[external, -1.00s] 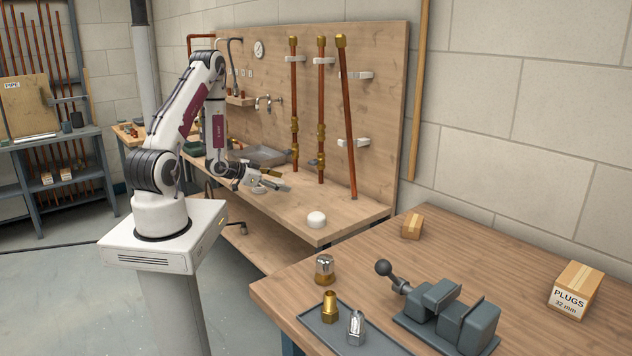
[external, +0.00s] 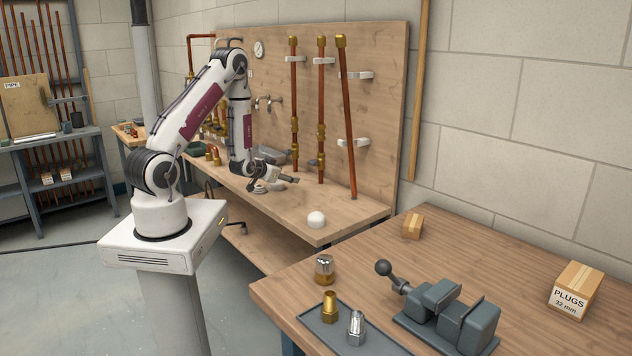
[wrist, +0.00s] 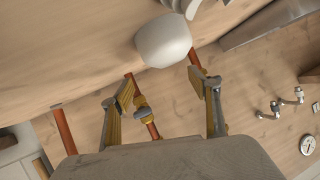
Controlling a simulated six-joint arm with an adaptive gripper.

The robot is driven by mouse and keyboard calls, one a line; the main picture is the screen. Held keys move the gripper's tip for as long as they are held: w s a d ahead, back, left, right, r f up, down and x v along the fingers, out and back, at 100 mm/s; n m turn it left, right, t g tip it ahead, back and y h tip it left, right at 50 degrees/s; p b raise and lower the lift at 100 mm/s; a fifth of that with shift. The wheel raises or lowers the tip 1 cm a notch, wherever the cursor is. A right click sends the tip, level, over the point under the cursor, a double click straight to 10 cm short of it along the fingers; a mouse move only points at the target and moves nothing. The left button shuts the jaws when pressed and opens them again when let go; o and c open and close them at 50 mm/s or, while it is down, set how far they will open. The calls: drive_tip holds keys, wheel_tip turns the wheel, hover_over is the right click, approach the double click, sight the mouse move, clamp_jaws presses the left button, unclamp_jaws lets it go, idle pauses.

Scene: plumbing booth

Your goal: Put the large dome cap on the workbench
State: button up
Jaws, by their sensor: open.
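A white dome cap (external: 316,219) stands on the near end of the pale bench in the external view. My gripper (external: 296,180) is over that bench, farther back and left of this cap, and apart from it. In the wrist view my gripper (wrist: 163,88) has its fingers spread, with nothing between them. A large whitish rounded piece (wrist: 163,42) sits on the bench top beyond the fingers there. I cannot tell whether it is the same cap. A pale round piece (external: 260,188) lies below my gripper, partly hidden.
Copper pipes (external: 321,110) stand against the plywood backboard beside my gripper.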

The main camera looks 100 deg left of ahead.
sight(279, 180)
drive_tip(key=shift+w+r+n+g+y, duration=0.2)
drive_tip(key=shift+n+g+y, duration=0.1)
drive_tip(key=shift+n+g, duration=0.4)
drive_tip(key=shift+s+r+n+g, duration=0.1)
drive_tip(key=shift+n+g, duration=0.4)
drive_tip(key=shift+n, duration=0.2)
drive_tip(key=n+g, duration=0.1)
drive_tip(key=d+n+g+y, duration=0.1)
drive_tip(key=shift+s+d+r+n, duration=0.2)
drive_tip(key=shift+r+n, duration=0.05)
drive_tip(key=shift+n, duration=0.05)
drive_tip(key=shift+s+d+n+g, duration=0.2)
drive_tip(key=shift+d+n+g, duration=0.9)
drive_tip(key=shift+d+n, duration=0.2)
drive_tip(key=shift+s+d+n+g+h, duration=0.2)
drive_tip(key=shift+d+n+g, duration=0.35)
drive_tip(key=shift+d, duration=0.3)
drive_tip(key=shift+s+d+n+g+h, duration=0.1)
drive_tip(key=shift+s+d+n+g, duration=0.2)
drive_tip(key=shift+d+n, duration=0.45)
drive_tip(key=shift+w, duration=0.1)
drive_tip(key=shift+x, duration=1.3)
drive_tip(key=shift+f, duration=0.1)
